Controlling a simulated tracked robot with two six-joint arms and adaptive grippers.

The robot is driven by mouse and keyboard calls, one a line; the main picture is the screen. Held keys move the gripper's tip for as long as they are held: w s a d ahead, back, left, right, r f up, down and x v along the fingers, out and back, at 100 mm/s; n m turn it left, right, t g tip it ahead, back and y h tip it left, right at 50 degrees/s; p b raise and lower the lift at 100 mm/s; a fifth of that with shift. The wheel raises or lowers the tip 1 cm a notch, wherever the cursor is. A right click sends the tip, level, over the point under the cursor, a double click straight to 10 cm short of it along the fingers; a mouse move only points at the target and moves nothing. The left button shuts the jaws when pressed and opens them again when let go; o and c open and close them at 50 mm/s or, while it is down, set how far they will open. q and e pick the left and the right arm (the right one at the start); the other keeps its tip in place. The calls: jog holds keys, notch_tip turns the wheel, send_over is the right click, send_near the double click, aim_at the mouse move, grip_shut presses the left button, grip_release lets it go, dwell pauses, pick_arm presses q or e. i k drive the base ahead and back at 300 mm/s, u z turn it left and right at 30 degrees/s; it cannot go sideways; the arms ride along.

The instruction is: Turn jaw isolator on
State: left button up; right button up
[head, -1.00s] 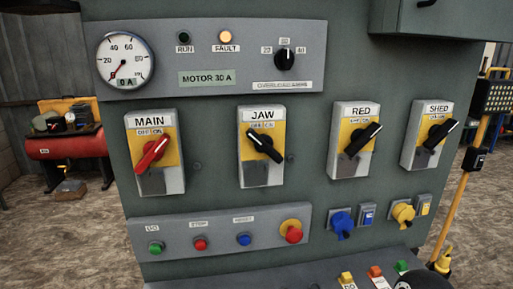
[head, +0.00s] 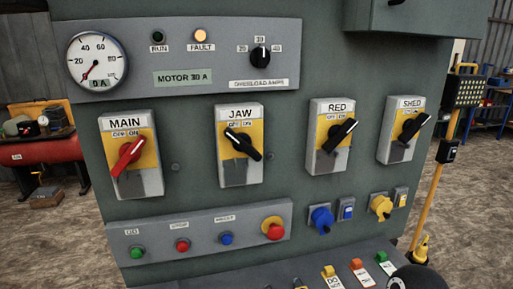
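The jaw isolator (head: 240,172) is a grey box with a yellow plate, labelled JAW with OFF and ON marks, second from the left in the row in the head view. Its black handle (head: 243,144) slants from upper left, near the OFF mark, to lower right. The handles on MAIN (head: 128,156), which is red, and on RED (head: 339,135) and SHED (head: 414,127), both black, slant the other way, up to the right. Neither gripper is in view, and nothing touches the jaw handle.
Above, a panel holds an ammeter (head: 97,61) near zero, a lit amber FAULT lamp (head: 201,36) and an overload dial (head: 260,54). Below, a push-button panel (head: 205,245) and blue and yellow plugs (head: 321,218) stick out. A grey box (head: 415,18) overhangs at upper right.

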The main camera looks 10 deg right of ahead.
aim_at(242, 141)
jog(key=z, duration=0.35)
jog(key=k, duration=0.75)
jog(key=u, duration=0.95)
jog(key=i, duration=0.5)
jog(key=u, duration=0.05)
